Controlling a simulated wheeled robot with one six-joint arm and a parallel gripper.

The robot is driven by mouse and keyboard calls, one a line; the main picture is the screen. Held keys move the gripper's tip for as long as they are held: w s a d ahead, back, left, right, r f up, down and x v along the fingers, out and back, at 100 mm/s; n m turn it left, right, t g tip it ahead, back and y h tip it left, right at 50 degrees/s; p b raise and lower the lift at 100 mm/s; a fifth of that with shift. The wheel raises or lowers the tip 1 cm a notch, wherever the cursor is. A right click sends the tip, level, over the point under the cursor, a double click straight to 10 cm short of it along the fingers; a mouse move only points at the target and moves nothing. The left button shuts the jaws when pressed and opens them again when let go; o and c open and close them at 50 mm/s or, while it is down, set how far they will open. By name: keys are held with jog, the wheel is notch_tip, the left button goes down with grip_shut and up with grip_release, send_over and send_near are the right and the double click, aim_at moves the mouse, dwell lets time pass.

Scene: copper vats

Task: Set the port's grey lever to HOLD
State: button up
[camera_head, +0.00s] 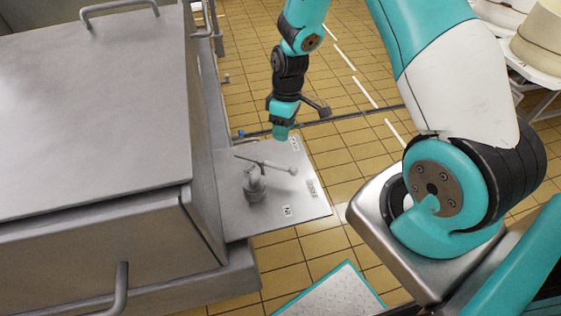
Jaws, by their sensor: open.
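The grey lever (270,163) sits on a round grey post (254,184) on a flat metal plate beside the large vat. It lies nearly level, and its thick, pale knob end points right. Small white labels stand around it: one at the back (295,143), one at the right (311,187) and one at the front (287,211). The knob points between the back and right labels; I cannot read which says HOLD. My gripper (319,108) is small and dark, above and behind the knob, apart from the lever. It is open, with nothing visible in it.
The large grey metal vat (90,110) with handles fills the left side. The lever's plate (240,222) juts from its right wall. Pale vessels (540,40) stand on a white table at the upper right. Tiled floor (350,160) lies open between.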

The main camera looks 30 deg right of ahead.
aim_at(280, 165)
jog(key=f, duration=0.4)
jog(key=s+a+f, duration=0.1)
jog(key=f, duration=0.3)
jog(key=a+f, duration=0.1)
jog(key=f, duration=0.2)
jog(key=shift+s+f, duration=0.2)
jog(key=shift+f, duration=0.2)
jog(key=shift+c, duration=0.3)
grip_shut()
